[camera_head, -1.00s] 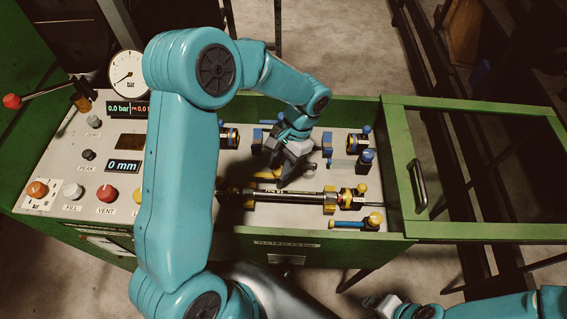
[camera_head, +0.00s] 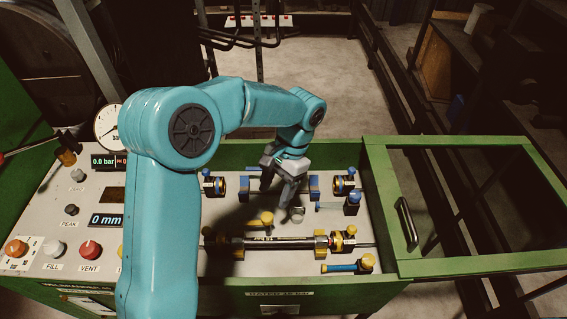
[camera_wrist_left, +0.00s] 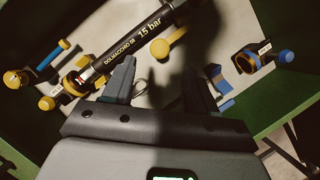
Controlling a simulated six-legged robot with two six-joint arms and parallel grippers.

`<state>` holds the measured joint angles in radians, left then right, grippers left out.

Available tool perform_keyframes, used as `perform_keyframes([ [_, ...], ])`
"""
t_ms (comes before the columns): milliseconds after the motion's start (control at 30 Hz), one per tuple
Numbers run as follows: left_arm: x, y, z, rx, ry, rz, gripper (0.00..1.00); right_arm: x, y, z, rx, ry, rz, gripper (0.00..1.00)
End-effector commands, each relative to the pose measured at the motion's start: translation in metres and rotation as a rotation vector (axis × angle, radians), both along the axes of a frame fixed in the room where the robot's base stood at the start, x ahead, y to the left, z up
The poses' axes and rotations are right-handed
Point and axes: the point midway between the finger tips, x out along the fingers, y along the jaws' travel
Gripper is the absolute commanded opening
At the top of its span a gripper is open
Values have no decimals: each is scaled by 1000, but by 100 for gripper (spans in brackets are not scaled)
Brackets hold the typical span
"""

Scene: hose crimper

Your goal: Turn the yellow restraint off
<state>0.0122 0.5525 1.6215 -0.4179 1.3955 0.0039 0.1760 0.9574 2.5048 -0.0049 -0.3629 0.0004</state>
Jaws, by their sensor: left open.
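A yellow-knobbed piece with a blue bar (camera_head: 365,263) sits at the front right. I cannot tell which yellow part is the restraint. My left gripper (camera_head: 281,198) is open and empty, pointing down above the bed behind the bar. Its spread fingers (camera_wrist_left: 160,85) hold nothing. My right gripper is out of view.
Blue clamps and a blue-knobbed post (camera_head: 351,203) stand at the bed's back and right. A green-framed door with a handle (camera_head: 407,224) is at the right. The control panel with red VENT knob (camera_head: 90,250) and gauge (camera_head: 108,122) is at the left.

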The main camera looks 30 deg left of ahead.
Motion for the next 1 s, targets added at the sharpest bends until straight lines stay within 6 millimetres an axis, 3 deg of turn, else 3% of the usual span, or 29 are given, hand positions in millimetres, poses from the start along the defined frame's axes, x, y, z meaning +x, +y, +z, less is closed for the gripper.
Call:
perform_keyframes([
  [200, 20, -5, 51, 0, -3, 0, 58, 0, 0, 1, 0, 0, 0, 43],
  [400, 30, -7, 77, 0, 0, -1, 58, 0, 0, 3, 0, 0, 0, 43],
  [1000, 32, -7, 83, 0, 1, -1, 58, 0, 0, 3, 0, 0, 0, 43],
])
